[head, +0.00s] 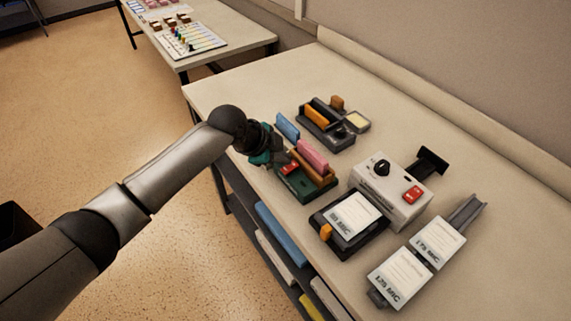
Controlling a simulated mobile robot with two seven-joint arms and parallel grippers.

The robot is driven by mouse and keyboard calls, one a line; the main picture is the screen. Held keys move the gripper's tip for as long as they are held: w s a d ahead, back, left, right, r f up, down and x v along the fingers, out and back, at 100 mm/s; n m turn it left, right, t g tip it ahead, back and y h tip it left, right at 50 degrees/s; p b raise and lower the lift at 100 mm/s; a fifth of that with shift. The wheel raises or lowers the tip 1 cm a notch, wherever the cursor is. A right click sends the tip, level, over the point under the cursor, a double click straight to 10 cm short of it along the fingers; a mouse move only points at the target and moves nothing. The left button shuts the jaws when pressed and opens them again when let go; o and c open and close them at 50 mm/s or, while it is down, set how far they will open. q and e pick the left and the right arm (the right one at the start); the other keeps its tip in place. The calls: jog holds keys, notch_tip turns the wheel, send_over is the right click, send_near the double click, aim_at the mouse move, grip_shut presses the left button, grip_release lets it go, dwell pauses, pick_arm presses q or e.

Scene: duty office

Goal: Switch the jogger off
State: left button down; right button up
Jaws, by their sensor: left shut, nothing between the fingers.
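A dark green device (306,188) with a red rocker switch (290,168) stands near the table's front edge. Pink and orange upright pieces stand at its back. A cream box (385,200) with a black knob (381,167) and another red switch (412,194) stands to its right. No readable label tells me which one is the jogger. My left gripper (273,156) is shut and empty, just left of the green device and close to its red switch. I cannot tell whether it touches the device, or which way the switch is set. My right gripper is out of view.
A black-and-orange device (326,123) stands behind, with a blue piece (288,126) near my gripper. A black tray (372,243) holds a labelled white pack. More white packs (403,276) lie at front right. The table (410,113) is clear along the wall.

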aim_at(286, 168)
pick_arm(q)
jog(key=shift+r, duration=0.2)
jog(key=r+p, duration=0.4)
jog(key=r, duration=0.1)
jog(key=shift+w+d, duration=0.25)
jog(key=shift+d, duration=0.1)
jog(key=shift+f, duration=0.1)
dwell(0.3)
